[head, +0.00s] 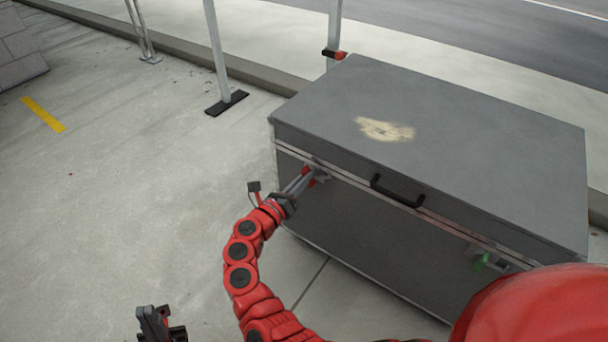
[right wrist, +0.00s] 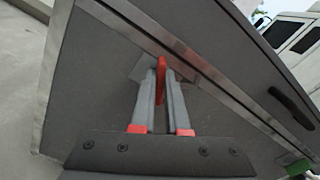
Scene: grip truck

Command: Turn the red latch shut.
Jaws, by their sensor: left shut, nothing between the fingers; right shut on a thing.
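The red latch (head: 312,182) is on the front of a large grey case (head: 450,130), near its left end and just under the lid seam. My right gripper (head: 308,174) is shut on the red latch. In the right wrist view, the latch (right wrist: 161,75) stands between the two grey fingers of the right gripper (right wrist: 161,84), and the fingers partly cover it. The latch's exact turn angle is hard to tell. My left gripper (head: 157,326) is at the bottom left of the head view, away from the case, shut and empty.
A green latch (head: 481,261) is on the case front at the right, and a black handle (head: 397,191) sits between the two latches. The lid lies down on the case. Metal posts (head: 216,50) stand behind, to the left. The pavement at left is clear.

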